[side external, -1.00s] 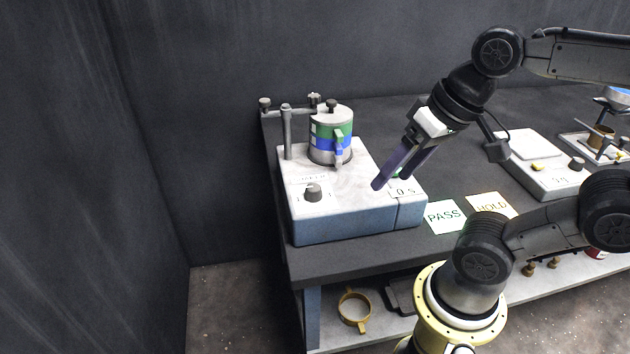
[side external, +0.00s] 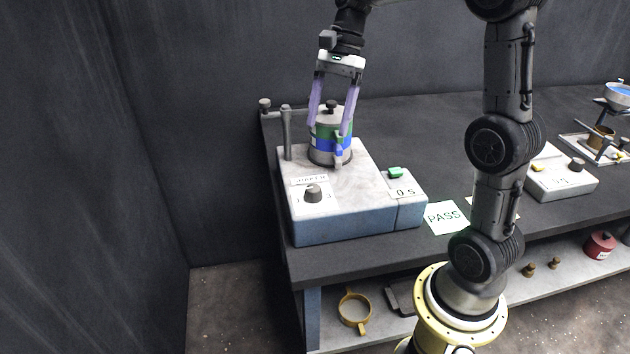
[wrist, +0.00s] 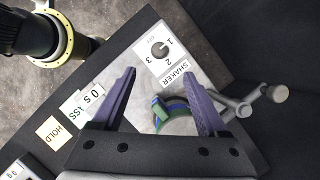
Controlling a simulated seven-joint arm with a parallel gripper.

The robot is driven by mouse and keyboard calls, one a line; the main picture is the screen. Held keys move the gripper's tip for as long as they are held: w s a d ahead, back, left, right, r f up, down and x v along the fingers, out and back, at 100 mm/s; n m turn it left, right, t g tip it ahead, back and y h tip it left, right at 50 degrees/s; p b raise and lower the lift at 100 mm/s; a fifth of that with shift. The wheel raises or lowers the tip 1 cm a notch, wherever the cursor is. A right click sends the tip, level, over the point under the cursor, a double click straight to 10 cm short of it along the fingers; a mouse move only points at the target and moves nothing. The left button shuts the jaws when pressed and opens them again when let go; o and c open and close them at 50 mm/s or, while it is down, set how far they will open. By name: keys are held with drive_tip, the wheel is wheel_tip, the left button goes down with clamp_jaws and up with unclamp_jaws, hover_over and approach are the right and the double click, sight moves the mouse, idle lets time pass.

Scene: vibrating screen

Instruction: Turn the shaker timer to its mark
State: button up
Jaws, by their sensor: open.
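The shaker (side external: 345,229) is a white-topped box with a blue-grey side on the bench's left end. Its timer is a small grey knob (side external: 313,194) on the front left of the top. In the wrist view the timer knob (wrist: 159,48) has the numbers 1, 2 and 3 beside it; its exact pointer setting is too small to read. My gripper (side external: 329,125) is open, pointing down, with its purple fingers at the sieve stack (side external: 331,146), behind the knob and apart from it. The open fingers also show in the wrist view (wrist: 160,73), with nothing seen gripped.
A clamp post (side external: 287,133) stands left of the stack. A display box (side external: 405,203) reading 0 s, with a green button (side external: 395,172), adjoins the shaker's right. A PASS card (side external: 445,217) lies beside it. A balance (side external: 562,181) stands farther right. The space above the knob is clear.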

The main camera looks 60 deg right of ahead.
sight(314, 188)
drive_tip(key=x, duration=1.3)
drive_tip(key=shift+s+f, duration=0.1)
drive_tip(key=shift+f, duration=0.25)
clamp_jaws()
